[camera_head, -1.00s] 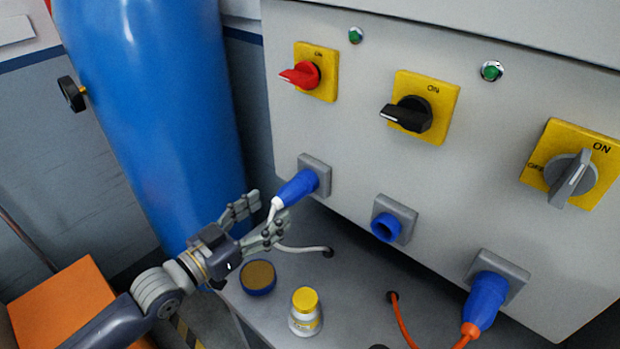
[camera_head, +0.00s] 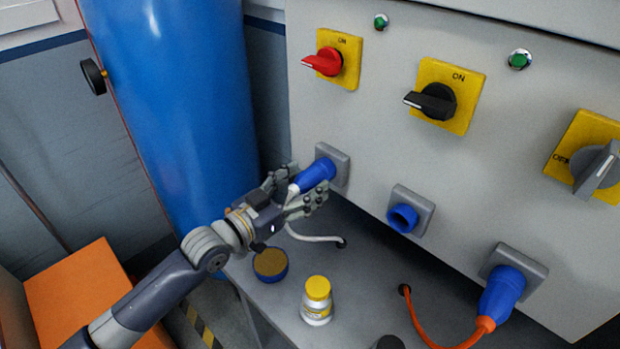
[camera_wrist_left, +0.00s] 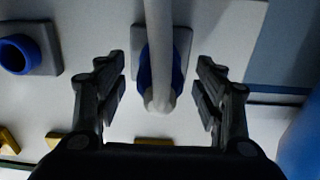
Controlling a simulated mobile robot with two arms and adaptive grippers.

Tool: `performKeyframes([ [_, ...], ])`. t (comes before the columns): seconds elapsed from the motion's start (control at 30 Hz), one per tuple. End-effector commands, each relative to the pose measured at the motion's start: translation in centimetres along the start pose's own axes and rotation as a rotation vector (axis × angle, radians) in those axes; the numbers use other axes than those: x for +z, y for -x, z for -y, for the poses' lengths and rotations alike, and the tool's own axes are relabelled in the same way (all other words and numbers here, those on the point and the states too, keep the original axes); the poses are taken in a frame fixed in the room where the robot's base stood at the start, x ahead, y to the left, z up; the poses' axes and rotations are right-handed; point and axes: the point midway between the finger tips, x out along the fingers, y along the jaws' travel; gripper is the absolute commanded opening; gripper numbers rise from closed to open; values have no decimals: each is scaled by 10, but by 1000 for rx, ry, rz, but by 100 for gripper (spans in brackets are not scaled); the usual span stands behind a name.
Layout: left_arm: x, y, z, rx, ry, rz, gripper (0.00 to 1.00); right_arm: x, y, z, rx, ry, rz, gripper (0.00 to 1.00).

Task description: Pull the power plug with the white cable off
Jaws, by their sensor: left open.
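The blue power plug with the white cable (camera_head: 317,175) sits in the left grey socket (camera_head: 339,160) on the cabinet front. Its white cable (camera_head: 318,238) runs down behind my gripper to a hole in the ledge. My left gripper (camera_head: 303,190) is open, with its fingers on either side of the plug's cable end. In the left wrist view the plug (camera_wrist_left: 175,75) and its white cable (camera_wrist_left: 159,40) lie between the two open fingers (camera_wrist_left: 160,95), with a gap on each side. My right gripper is not in view.
An empty blue socket (camera_head: 403,218) and a blue plug with an orange cable (camera_head: 500,296) are to the right. A yellow-capped jar (camera_head: 317,302) and a round blue tin (camera_head: 270,265) stand on the ledge below. A blue cylinder (camera_head: 180,90) stands left. Rotary switches are above.

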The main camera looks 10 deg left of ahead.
Motion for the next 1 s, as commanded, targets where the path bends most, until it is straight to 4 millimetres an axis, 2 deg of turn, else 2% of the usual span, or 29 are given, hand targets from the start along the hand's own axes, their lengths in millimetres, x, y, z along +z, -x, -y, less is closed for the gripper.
performKeyframes([
  [0.1,0,-11,0,0,1,-2,63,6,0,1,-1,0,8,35],
  [0.3,0,-18,0,0,1,0,63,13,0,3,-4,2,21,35],
  [1.0,-1,-17,0,-1,0,1,63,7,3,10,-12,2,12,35],
])
